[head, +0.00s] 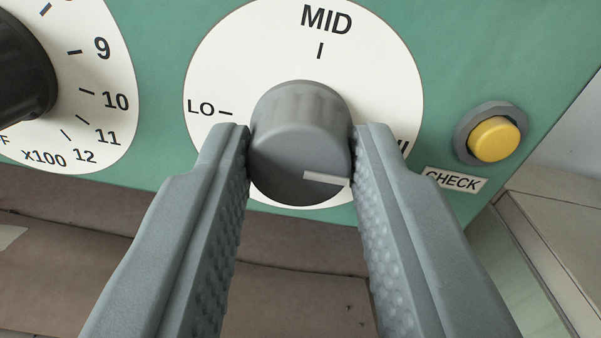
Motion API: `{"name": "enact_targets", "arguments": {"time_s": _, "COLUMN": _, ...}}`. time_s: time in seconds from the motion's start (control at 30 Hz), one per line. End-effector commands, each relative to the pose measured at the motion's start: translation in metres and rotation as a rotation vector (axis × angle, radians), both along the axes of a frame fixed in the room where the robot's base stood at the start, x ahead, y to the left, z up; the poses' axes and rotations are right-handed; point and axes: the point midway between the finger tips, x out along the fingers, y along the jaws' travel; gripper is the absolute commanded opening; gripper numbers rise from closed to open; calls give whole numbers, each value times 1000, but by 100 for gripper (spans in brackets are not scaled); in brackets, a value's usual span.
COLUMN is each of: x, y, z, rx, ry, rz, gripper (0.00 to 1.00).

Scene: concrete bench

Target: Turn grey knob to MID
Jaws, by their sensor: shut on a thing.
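The grey knob (300,142) sits on a round white dial plate (230,60) on a green panel. My gripper (302,135) is shut on the grey knob, one finger against its left side and one against its right. The white pointer line on the knob's face runs to the right, slightly downward. The MID label (326,19) with its tick is at the top of the dial, and the LO label (201,108) is at the left. A third label at the right is mostly hidden behind the right finger. The pointer is on that right side, away from MID.
A black knob (22,72) on another white dial, numbered 9 to 12 and marked x100, stands at the left. A yellow button (495,139) in a grey ring is at the right, above a CHECK label (453,181). Brownish bench surface (60,270) lies below the panel.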

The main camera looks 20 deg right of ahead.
Motion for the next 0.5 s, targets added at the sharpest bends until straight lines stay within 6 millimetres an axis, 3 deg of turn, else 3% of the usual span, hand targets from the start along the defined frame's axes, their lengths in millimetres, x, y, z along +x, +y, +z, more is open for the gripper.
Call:
{"name": "enact_targets", "arguments": {"time_s": 0.27, "x": 0, "y": 0, "z": 0, "rx": -101, "ry": 27, "rz": 0, "gripper": 5}}
{"name": "enact_targets", "arguments": {"time_s": 0.5, "x": 0, "y": 0, "z": 0, "rx": -287, "ry": 77, "rz": 1, "gripper": 5}}
